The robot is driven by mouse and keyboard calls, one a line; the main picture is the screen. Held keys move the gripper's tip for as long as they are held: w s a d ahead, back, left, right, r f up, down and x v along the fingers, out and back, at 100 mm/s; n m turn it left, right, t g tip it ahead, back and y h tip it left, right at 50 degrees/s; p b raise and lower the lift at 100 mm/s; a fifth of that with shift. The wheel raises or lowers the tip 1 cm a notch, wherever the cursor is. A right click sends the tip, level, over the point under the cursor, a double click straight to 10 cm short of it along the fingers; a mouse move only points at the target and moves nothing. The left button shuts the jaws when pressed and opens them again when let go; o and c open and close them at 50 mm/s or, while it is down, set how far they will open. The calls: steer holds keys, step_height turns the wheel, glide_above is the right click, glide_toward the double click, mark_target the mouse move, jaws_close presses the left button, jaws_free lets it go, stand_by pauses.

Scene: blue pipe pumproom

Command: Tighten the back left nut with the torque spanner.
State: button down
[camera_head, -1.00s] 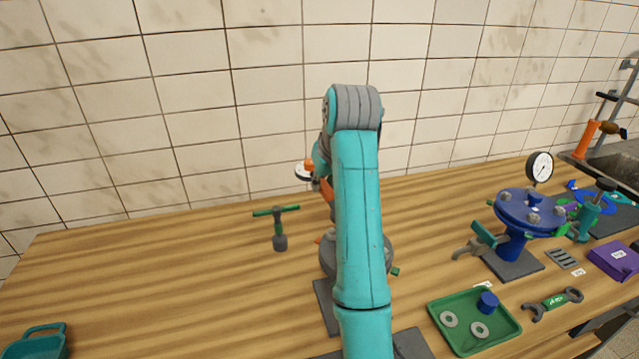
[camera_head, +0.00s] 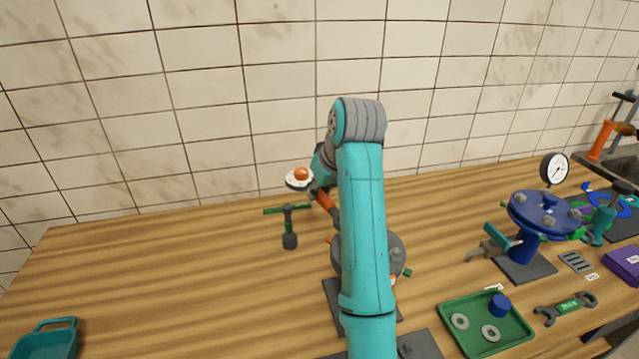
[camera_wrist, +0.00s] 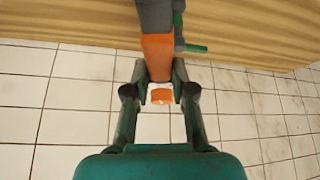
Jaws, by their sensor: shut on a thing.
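My gripper (camera_wrist: 160,92) is shut on the orange handle of the torque spanner (camera_wrist: 158,60). The spanner's grey part runs away from the jaws toward the top of the wrist view. In the head view the spanner's orange handle (camera_head: 326,201) shows left of my arm, slanting down toward the grey round flange (camera_head: 396,252). My arm covers much of the flange, which stands on a dark base plate. I cannot tell whether the spanner's head touches a nut. The back left nut is not clearly visible.
A green T-handled tool (camera_head: 289,225) stands left of the flange. A green tray (camera_head: 467,342) with washers and a blue cup, a spanner (camera_head: 566,308) and a blue flanged pump (camera_head: 545,215) lie to the right. A teal basket (camera_head: 48,342) is front left. The left worktop is mostly bare.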

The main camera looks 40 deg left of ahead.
steer(key=shift+f, duration=0.45)
steer(key=shift+f, duration=1.1)
steer(key=w+d+m+t+h, duration=0.3)
steer(key=d+m, duration=0.4)
steer(key=m, duration=0.5)
steer(key=shift+w+d+h, duration=0.2)
steer(key=shift+w+h, duration=0.7)
steer(key=shift+w, duration=0.35)
steer(key=shift+s+a+n+y, duration=0.15)
steer(key=shift+a+n+y, duration=0.35)
steer(key=shift+a+n, duration=0.4)
